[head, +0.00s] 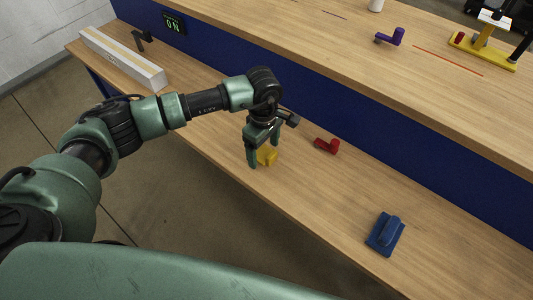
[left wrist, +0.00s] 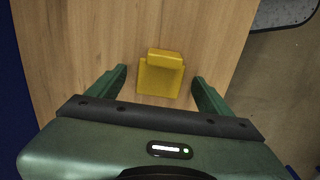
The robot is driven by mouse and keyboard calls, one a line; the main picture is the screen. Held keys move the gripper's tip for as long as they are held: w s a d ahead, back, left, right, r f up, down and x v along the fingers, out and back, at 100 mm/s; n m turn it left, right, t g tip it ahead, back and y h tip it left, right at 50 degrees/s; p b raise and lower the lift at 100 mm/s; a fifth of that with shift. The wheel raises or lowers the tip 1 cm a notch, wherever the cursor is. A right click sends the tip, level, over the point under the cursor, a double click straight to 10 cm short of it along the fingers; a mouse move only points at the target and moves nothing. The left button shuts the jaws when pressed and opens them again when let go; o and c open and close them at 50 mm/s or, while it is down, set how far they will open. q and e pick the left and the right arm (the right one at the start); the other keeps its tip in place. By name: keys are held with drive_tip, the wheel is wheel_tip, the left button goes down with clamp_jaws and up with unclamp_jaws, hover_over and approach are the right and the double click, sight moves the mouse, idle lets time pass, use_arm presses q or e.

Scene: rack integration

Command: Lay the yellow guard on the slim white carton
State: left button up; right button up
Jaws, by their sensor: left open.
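The yellow guard (head: 267,156) lies on the lower wooden bench; in the left wrist view (left wrist: 160,78) it is a small block with a raised ridge along one edge. My left gripper (head: 263,161) is open over it, with a finger on either side. In the left wrist view the guard is just ahead of and between the open fingertips (left wrist: 160,78), apart from both. The slim white carton (head: 122,57) lies lengthwise at the far left end of the bench, with a tan stripe along its top. My right gripper is not in view.
A red part (head: 327,146) lies on the bench right of the gripper, and a blue part (head: 386,233) lies farther right. A blue panel (head: 330,110) rises behind the bench to an upper shelf holding a purple part (head: 391,37). A black bracket (head: 141,39) stands by the carton.

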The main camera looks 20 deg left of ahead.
use_arm(q)
drive_tip(key=shift+r, duration=0.1)
drive_tip(key=c, duration=1.6)
